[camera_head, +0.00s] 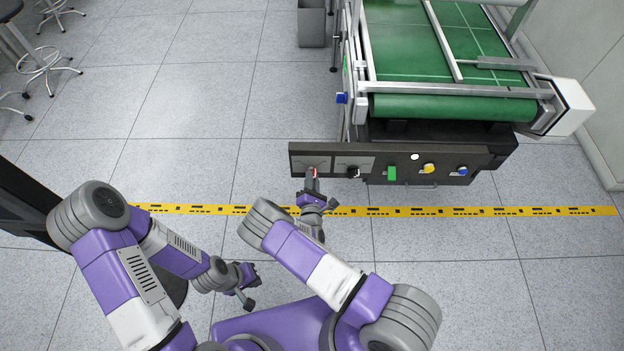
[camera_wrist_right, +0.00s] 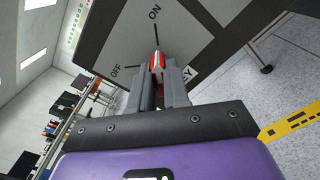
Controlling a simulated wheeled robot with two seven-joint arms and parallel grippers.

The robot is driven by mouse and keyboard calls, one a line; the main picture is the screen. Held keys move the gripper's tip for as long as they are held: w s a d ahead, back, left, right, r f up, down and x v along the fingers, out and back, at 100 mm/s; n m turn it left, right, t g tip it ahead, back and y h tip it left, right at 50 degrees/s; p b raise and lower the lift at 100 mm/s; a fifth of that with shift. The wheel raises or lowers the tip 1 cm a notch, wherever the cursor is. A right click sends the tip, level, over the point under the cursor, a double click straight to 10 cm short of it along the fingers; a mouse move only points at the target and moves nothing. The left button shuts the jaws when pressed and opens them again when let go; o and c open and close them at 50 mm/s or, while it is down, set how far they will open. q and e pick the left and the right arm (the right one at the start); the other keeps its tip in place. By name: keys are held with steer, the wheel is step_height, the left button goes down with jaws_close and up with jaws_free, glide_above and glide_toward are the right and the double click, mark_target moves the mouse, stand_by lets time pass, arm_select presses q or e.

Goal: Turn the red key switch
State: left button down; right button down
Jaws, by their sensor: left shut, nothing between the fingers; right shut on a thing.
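The red key switch (camera_head: 313,171) is on the left end of the dark control panel at the front of the conveyor. In the right wrist view the red switch (camera_wrist_right: 158,62) stands on a grey plate (camera_wrist_right: 184,48) marked ON, OFF and KEY. My right gripper (camera_head: 312,178) is at the panel, shut on the red switch, with its fingers (camera_wrist_right: 158,78) on both sides of it. The fingers hide part of the switch. My left gripper (camera_head: 248,285) is shut and empty, low at the left, away from the panel.
On the panel (camera_head: 442,158), right of the red switch, are a black switch (camera_head: 353,172), a green button (camera_head: 392,173), a yellow knob (camera_head: 429,168) and a blue knob (camera_head: 462,170). The green conveyor belt (camera_head: 450,107) is behind.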

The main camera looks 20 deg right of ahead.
steer(key=shift+w+a+n+p, duration=0.15)
steer(key=shift+n+p, duration=0.4)
steer(key=shift+n, duration=3.75)
steer(key=shift+s+a+n+p, duration=0.15)
steer(key=shift+n+p, duration=0.4)
steer(key=shift+n, duration=3.75)
steer(key=shift+w, duration=0.1)
steer(key=c, duration=1.1)
jaws_free()
steer(key=p+v, duration=0.2)
steer(key=v, duration=0.5)
steer(key=shift+s, duration=0.3)
